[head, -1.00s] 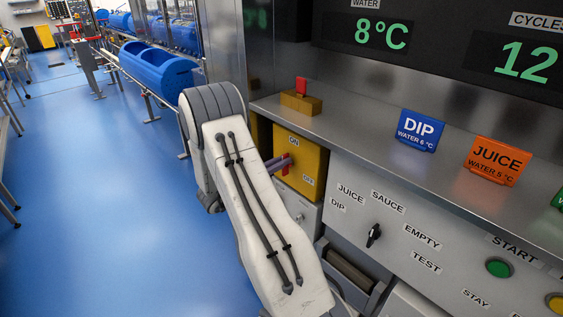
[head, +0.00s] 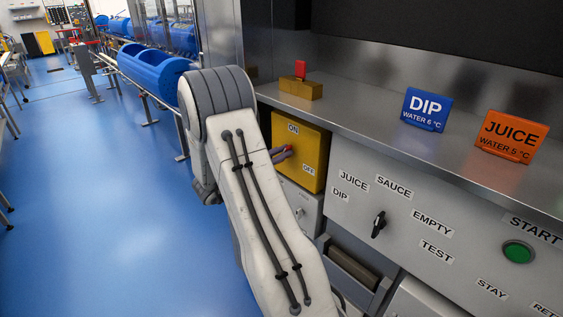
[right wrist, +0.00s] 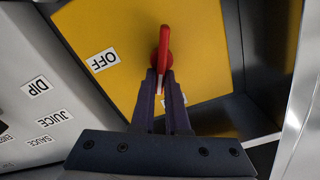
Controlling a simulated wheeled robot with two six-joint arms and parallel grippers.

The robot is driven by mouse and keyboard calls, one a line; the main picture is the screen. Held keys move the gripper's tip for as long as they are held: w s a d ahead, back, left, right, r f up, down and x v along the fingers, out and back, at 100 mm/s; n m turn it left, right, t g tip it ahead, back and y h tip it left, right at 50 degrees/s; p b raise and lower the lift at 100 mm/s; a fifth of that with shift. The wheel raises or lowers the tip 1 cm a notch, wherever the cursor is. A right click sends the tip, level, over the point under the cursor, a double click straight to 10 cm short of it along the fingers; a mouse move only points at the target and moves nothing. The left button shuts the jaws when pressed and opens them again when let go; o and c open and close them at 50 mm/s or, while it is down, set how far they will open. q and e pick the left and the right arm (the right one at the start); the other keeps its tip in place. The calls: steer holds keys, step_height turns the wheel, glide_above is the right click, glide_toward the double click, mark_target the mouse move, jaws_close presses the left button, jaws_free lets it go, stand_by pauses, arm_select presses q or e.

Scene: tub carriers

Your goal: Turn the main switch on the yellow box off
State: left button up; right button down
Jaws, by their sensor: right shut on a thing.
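The yellow box (head: 314,145) is fixed to the front of the machine, with an ON label at its top and an OFF label at its right. Its red main switch handle (right wrist: 164,42) stands out from the yellow face in the right wrist view. My right gripper (right wrist: 162,82) is shut on this handle, with a dark finger on each side. In the head view, the handle and fingertips (head: 284,153) are small beside my arm; the handle looks turned sideways. My left gripper is not in view.
The steel shelf above holds a yellow block with a red peg (head: 300,80), a blue DIP card (head: 425,109) and an orange JUICE card (head: 511,136). A black selector knob (head: 378,224) and green button (head: 518,252) are on the panel. Blue floor is open at left.

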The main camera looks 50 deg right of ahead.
steer(key=m+b, duration=0.3)
steer(key=b, duration=0.2)
steer(key=f+m+b, duration=0.1)
steer(key=m+b, duration=0.3)
steer(key=b, duration=0.2)
steer(key=s+f+m+b, duration=0.1)
steer(key=m+b, duration=0.3)
steer(key=b, duration=0.2)
steer(key=shift+a+f, duration=0.1)
steer(key=shift+f, duration=0.1)
steer(key=shift+r+m+b, duration=0.15)
steer(key=shift+m+b, duration=0.55)
steer(key=shift+b, duration=0.25)
steer(key=c, duration=0.9)
jaws_free()
steer(key=shift+r, duration=0.1)
steer(key=a, duration=0.7)
steer(key=w+a, duration=0.1)
steer(key=a, duration=0.2)
steer(key=shift+w+a, duration=0.1)
steer(key=shift+a, duration=0.1)
